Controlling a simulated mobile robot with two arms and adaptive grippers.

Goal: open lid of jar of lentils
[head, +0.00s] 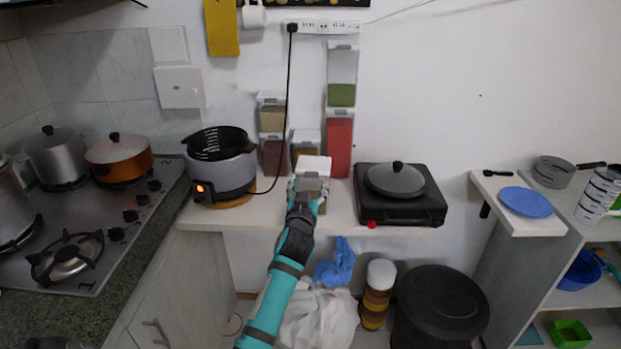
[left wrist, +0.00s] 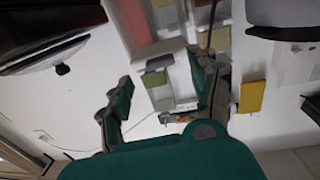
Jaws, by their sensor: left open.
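Several clear spice jars stand stacked against the wall in the head view. They include a green-filled jar (head: 341,94), a red-filled jar (head: 339,148), a tan-filled jar (head: 272,119) and a reddish-brown one (head: 273,156). A jar with a pale lid (head: 315,164) stands in front, partly hidden by my left gripper (head: 306,188). I cannot tell which jar holds lentils. My left gripper is open at the pale-lidded jar; contact is unclear. In the left wrist view, its fingers (left wrist: 163,72) are apart, with the green jar (left wrist: 155,79) behind them. My right gripper is not in view.
A rice cooker (head: 220,170) stands left of the jars, its black cord (head: 290,100) hanging from the power strip (head: 322,27) in front of them. A black hotplate (head: 400,205) with a lidded pan (head: 395,180) is to the right. The shelf's front edge (head: 345,222) is near my arm.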

